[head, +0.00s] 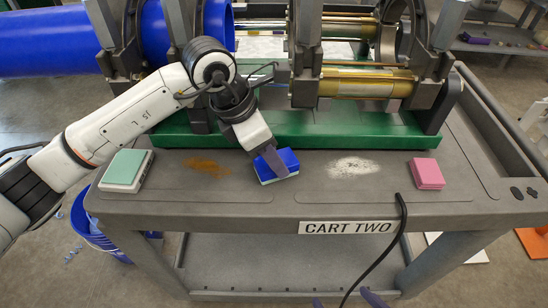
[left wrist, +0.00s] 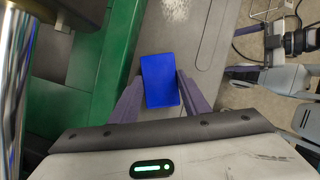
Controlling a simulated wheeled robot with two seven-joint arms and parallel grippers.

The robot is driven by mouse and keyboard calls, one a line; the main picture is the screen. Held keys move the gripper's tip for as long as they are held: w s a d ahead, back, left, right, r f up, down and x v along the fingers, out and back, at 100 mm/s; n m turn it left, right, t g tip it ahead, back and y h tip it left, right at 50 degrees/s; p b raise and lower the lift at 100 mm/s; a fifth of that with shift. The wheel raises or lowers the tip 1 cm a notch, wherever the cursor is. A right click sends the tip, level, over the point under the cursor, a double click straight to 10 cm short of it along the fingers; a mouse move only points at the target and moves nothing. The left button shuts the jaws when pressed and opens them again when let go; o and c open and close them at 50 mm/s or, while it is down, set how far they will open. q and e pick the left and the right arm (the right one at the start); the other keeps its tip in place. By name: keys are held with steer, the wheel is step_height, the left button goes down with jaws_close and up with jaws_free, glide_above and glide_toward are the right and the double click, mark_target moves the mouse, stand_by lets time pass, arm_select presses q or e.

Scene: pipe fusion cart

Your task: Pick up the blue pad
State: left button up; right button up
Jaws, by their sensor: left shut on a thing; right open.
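The blue pad (head: 287,159) has a blue top and a pale lower layer. It is at the middle of the cart top, in front of the green base. My left gripper (head: 270,162) reaches down from above and is shut on it; a finger covers part of the pad. In the left wrist view the blue pad (left wrist: 160,80) lies between the two purple fingers of my left gripper (left wrist: 158,88). I cannot tell whether the pad touches the cart top. My right gripper (head: 346,301) is open and empty at the bottom edge, in front of the cart; only its fingertips show.
A green-topped pad (head: 126,166) lies at the cart's left, a pink pad (head: 427,173) at its right. A brown stain (head: 206,168) and white powder (head: 354,166) mark the cart top (head: 240,205). The pipe machine (head: 300,125) stands behind. A black cable (head: 398,235) hangs over the front edge.

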arm_select(q)
step_height(320, 180, up, 28)
stand_by(0.6)
